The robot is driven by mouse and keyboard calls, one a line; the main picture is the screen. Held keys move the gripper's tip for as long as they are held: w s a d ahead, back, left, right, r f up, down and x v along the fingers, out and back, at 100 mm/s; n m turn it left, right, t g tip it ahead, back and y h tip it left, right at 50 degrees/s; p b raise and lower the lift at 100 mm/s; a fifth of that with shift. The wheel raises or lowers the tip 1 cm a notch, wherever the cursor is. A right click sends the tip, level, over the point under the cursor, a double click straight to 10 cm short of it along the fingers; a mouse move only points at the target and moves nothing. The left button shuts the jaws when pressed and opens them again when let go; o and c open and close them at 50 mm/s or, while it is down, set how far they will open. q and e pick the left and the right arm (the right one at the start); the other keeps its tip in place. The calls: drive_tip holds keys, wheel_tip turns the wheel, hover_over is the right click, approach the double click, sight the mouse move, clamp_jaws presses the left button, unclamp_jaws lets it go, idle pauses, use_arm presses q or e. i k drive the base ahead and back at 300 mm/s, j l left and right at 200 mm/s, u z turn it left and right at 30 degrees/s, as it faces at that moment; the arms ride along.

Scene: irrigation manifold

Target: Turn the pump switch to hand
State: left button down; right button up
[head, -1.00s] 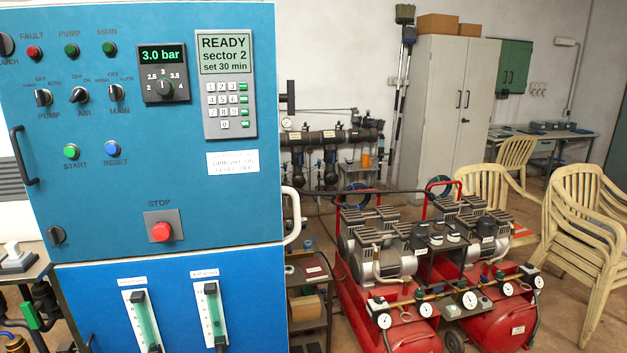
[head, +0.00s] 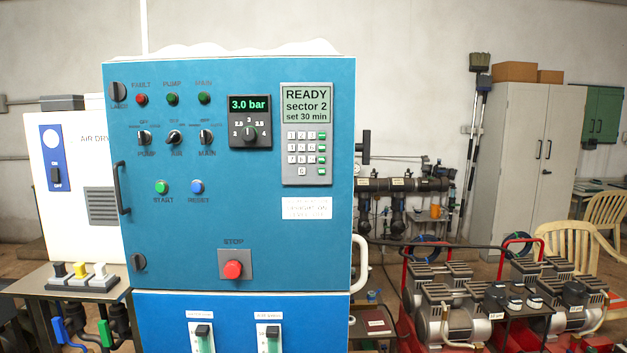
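The pump switch (head: 145,138) is a small dark rotary selector with a light pointer on the blue control cabinet (head: 300,235). It is the leftmost of three selectors, above the label PUMP. Its pointer looks about upright, but the position labels around it are too small to read surely here. The air switch (head: 175,137) beside it is tilted, and the main switch (head: 206,137) is to the right of that. Neither of my grippers is in the head view.
A red stop button (head: 233,270) and a keypad panel (head: 307,134) are on the cabinet front. A bench with levers (head: 75,284) stands left; compressors (head: 470,300) stand right.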

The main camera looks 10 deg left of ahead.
sight(143, 137)
drive_tip(key=u, duration=1.25)
drive_tip(key=i+j+u, duration=0.1)
drive_tip(key=i+j, duration=0.05)
drive_tip(key=j, duration=0.05)
